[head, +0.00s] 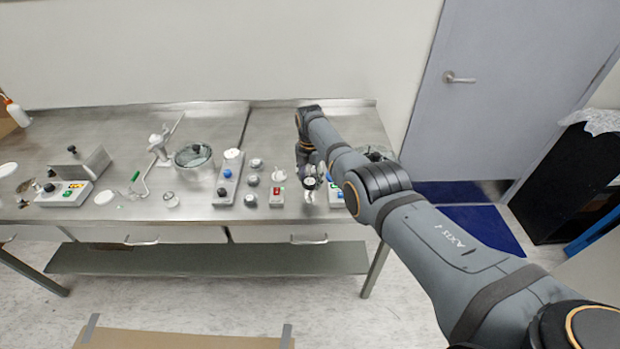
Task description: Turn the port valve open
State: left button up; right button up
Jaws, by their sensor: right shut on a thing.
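My right arm reaches across from the lower right to the bench. My right gripper (310,187) points down at the right part of the bench and is shut on a small part there, which I take to be the port valve. The gripper and arm mostly hide this part, so its handle angle cannot be told. A white and blue fixture (336,197) shows just right of the gripper, partly covered by my arm. My left gripper is not in view.
A grey block with a blue knob (228,178), small round knobs (254,164) and a red-topped switch box (277,196) stand left of the gripper. The steel bench (110,127) has bare room at the back.

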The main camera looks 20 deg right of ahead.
aim_at(310, 181)
dwell(0.3)
jog(key=o, duration=1.2)
jog(key=shift+c, duration=0.2)
notch_tip(310, 181, up, 12)
jog(key=shift+f, duration=0.1)
